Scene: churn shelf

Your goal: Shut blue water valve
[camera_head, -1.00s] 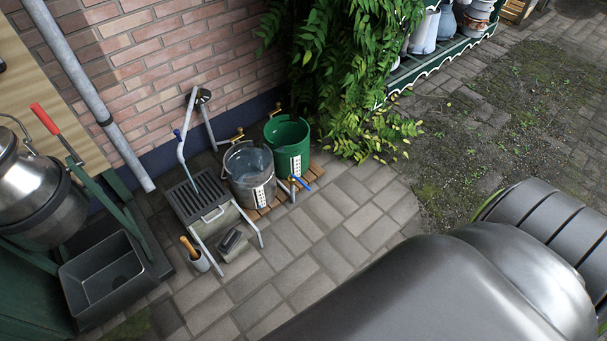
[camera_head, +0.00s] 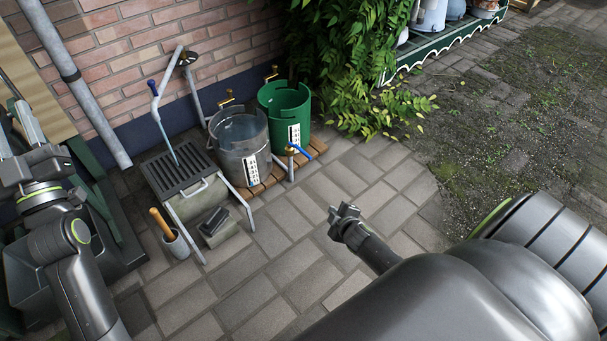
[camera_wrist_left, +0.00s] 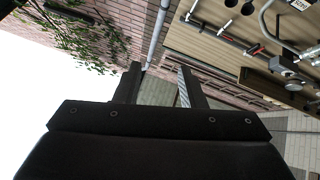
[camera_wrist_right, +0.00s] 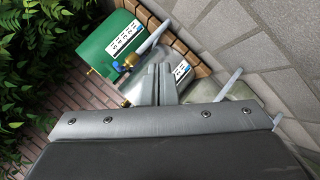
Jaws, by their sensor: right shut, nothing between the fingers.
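The blue valve lever (camera_head: 303,152) sits on a brass valve atop a short grey standpipe (camera_head: 290,172), in front of the green tub (camera_head: 285,108). It points to the lower right, away from the pipe. In the right wrist view the brass valve with its blue part (camera_wrist_right: 120,66) is just beyond the fingers, up and left. My right gripper (camera_head: 345,212) is shut and empty, right of and nearer than the valve, apart from it. It also shows in the right wrist view (camera_wrist_right: 160,82). My left gripper (camera_wrist_left: 160,85) is open and empty, at the far left in the head view.
A grey metal tub (camera_head: 240,138) stands beside the green one on wooden slats. A grated stand (camera_head: 180,168) with a blue-handled wand and a brush pot (camera_head: 176,246) are to the left. Brass wall taps and leafy plants lie behind. Paving is clear in front.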

